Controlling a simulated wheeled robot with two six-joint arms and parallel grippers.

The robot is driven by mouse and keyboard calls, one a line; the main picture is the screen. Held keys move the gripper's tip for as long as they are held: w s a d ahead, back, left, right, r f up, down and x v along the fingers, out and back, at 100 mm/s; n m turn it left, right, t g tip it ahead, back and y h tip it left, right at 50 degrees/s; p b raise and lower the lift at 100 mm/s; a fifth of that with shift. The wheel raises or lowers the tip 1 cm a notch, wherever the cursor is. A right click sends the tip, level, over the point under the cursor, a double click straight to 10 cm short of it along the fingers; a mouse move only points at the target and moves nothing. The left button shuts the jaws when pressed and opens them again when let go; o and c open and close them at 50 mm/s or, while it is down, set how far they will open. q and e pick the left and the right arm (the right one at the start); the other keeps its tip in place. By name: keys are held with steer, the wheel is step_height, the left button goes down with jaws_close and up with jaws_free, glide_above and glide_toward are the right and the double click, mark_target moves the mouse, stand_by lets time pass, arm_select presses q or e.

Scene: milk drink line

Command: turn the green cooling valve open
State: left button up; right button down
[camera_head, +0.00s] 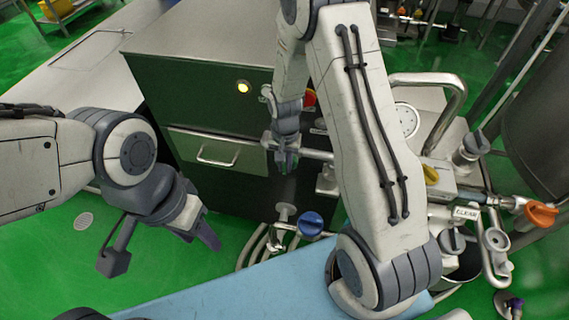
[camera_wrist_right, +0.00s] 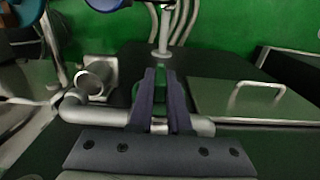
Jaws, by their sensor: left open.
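The green cooling valve (camera_wrist_right: 164,88) shows as a small green piece between the two fingers of my right gripper (camera_wrist_right: 163,76) in the right wrist view. The fingers stand close on both sides of it and appear to touch it, above a metal pipe (camera_wrist_right: 98,113). In the head view my right gripper (camera_head: 286,163) is at the left end of this horizontal pipe (camera_head: 315,155), in front of the dark cabinet; the green handle is hidden there. My left gripper (camera_head: 206,236) is open and empty over the green floor, away from the valve.
The dark cabinet (camera_head: 185,98) has a lit yellow lamp (camera_head: 243,87) and a drawer with a handle (camera_head: 217,160). A blue valve (camera_head: 311,223), a yellow handle (camera_head: 431,175) and an orange handle (camera_head: 541,214) are nearby. A light-blue surface (camera_head: 260,285) lies in front.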

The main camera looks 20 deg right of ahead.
stand_by(0.4)
steer(key=shift+w+a+g+h, duration=0.2)
steer(key=shift+g+h, duration=0.4)
steer(key=shift+h, duration=0.3)
steer(key=shift+w+a+f+g+h+b, duration=0.15)
steer(key=shift+g+h+b, duration=0.65)
steer(key=shift+g+h, duration=0.85)
steer(key=shift+a+f+g+h+b, duration=0.2)
steer(key=shift+g+h+b, duration=0.7)
steer(key=shift+h, duration=1.4)
steer(key=shift+w+a+f+g+h+b, duration=0.2)
steer(key=shift+g+h+b, duration=0.45)
steer(key=shift+g+h, duration=1.05)
steer(key=shift+s+d+f+t+h, duration=0.1)
steer(key=shift+d+t+h, duration=0.05)
steer(key=shift+t+h, duration=0.15)
steer(key=c, duration=0.9)
jaws_free()
steer(key=shift+o, duration=0.2)
